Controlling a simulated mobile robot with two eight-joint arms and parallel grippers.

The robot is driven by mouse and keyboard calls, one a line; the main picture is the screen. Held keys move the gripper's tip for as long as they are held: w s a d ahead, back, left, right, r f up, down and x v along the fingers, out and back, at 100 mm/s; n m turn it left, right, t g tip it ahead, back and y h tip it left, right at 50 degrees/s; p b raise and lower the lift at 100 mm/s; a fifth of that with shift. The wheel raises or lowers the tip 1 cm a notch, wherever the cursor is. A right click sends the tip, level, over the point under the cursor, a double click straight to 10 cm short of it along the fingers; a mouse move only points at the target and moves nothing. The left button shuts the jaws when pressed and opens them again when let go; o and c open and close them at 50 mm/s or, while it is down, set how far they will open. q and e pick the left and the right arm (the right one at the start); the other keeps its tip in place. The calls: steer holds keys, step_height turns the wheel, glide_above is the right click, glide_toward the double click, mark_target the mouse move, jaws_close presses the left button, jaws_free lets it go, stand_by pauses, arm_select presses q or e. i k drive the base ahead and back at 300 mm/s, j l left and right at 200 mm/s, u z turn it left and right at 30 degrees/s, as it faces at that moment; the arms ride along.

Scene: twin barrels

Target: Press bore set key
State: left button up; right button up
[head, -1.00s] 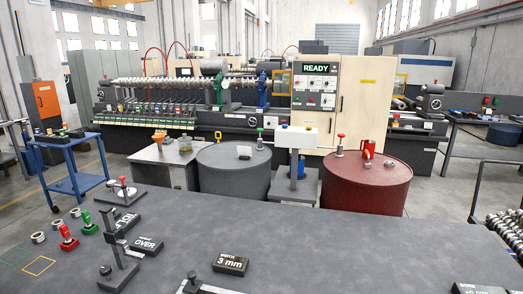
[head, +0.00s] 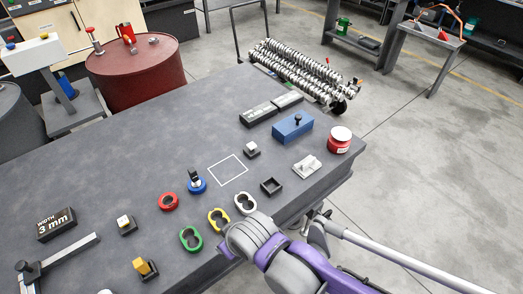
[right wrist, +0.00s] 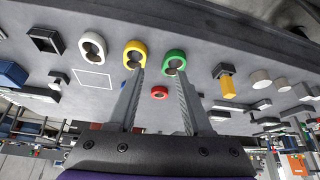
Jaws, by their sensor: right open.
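I cannot tell which key is the bore set key, as no bore label is readable. Small dark blocks with white tops stand on the grey bench, one at the left (head: 125,224) and one near the white square outline (head: 251,150). A dark block with a yellow top (head: 146,268) stands nearer; its yellow top also shows in the right wrist view (right wrist: 228,87). My right gripper (right wrist: 160,72) is open and empty, its fingers toward the yellow ring (right wrist: 135,53) and green ring (right wrist: 174,62). In the head view my right wrist hides its fingers. My left gripper is out of view.
A "WIDTH 3 mm" block (head: 56,224), black square holder (head: 271,186), blue box (head: 292,127) and red-white jar (head: 340,140) stand on the bench. The bench's middle left is clear.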

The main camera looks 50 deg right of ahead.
mark_target(251, 146)
steer(key=z, duration=1.55)
